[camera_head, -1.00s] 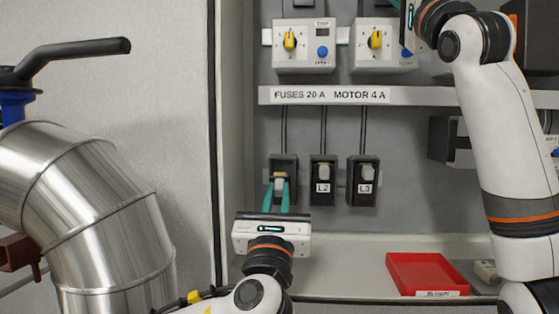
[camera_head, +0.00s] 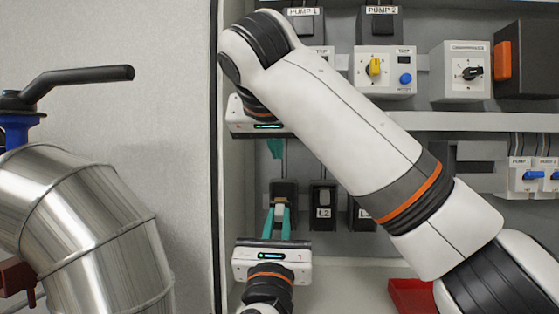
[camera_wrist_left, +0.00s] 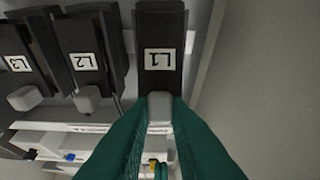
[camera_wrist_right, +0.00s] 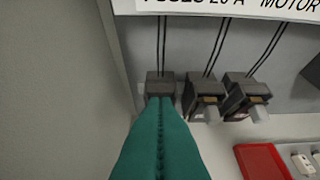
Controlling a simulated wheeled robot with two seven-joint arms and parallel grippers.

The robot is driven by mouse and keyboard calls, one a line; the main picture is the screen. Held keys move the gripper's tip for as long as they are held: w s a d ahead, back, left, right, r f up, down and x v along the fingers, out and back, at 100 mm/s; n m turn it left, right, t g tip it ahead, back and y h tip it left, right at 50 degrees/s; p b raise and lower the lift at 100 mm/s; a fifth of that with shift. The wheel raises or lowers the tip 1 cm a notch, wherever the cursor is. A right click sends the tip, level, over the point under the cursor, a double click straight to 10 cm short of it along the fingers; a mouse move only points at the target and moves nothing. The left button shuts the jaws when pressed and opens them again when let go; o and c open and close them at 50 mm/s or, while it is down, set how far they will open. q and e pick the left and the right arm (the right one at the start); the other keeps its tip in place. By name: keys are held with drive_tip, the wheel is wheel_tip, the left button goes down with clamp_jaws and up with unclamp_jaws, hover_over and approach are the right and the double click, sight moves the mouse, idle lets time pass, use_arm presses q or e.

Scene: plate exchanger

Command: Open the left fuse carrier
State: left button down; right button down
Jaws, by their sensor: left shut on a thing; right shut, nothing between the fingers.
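The left fuse carrier, L1 (camera_head: 284,188), is a black block with a pale grey handle (camera_wrist_left: 160,108) and a white label in the left wrist view. My left gripper (camera_head: 278,212) has teal fingers and is shut on that handle from below. I cannot tell whether the carrier is tilted out. My right gripper (camera_head: 275,148) is shut and empty, just above L1, pointing down. In the right wrist view its closed fingers (camera_wrist_right: 160,100) cover much of the carrier, leaving its dark top (camera_wrist_right: 160,80) showing. Contact there is unclear.
Carriers L2 (camera_head: 323,195) and L3 (camera_wrist_right: 246,95) stand close to the right of L1. The cabinet's side wall (camera_head: 231,190) is close on the left. My right arm crosses the panel, hiding much of L3. A red tray (camera_head: 410,294) lies on the ledge lower right.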

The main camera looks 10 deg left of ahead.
hover_over(280, 203)
drive_tip(key=w, duration=0.3)
wheel_tip(280, 203, down, 4)
drive_tip(key=shift+s+f, duration=0.15)
drive_tip(key=shift+f, duration=0.05)
drive_tip(key=shift+w+f, duration=0.2)
drive_tip(key=shift+f, duration=0.1)
drive_tip(key=shift+s+f, duration=0.55)
drive_tip(key=shift+s, duration=0.2)
drive_tip(key=shift+s+f, duration=0.55)
drive_tip(key=shift+s, duration=0.2)
